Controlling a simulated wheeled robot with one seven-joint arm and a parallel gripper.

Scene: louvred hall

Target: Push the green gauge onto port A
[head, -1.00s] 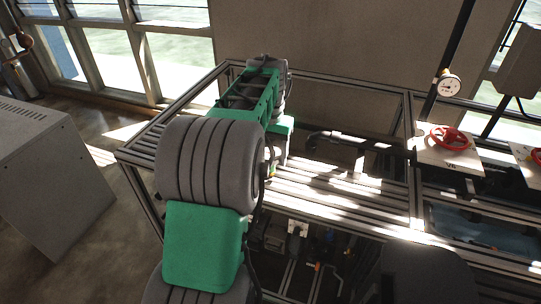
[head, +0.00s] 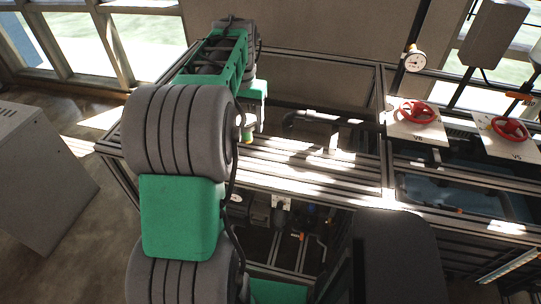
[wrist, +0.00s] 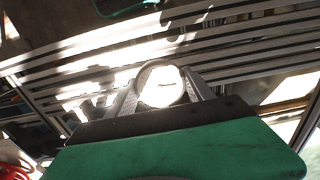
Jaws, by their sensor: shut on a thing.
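My gripper (wrist: 162,92) is shut on a round gauge (wrist: 160,86) with a bright, washed-out white face, held between its two grey fingers in the wrist view. The rim looks dark grey there, so I cannot tell its green colour for sure. In the head view a small yellow-green part (head: 247,138) shows at the end of my arm, above the slatted bench. My arm hides much of the gripper in that view. I cannot pick out port A in either view.
The slatted bench (head: 300,178) has a metal frame. To its right stand plates with red handwheels (head: 416,112) (head: 509,128) and a white-faced gauge (head: 414,61) on a post. A dark pipe (head: 320,122) lies behind the slats. A grey cabinet (head: 40,180) stands at left.

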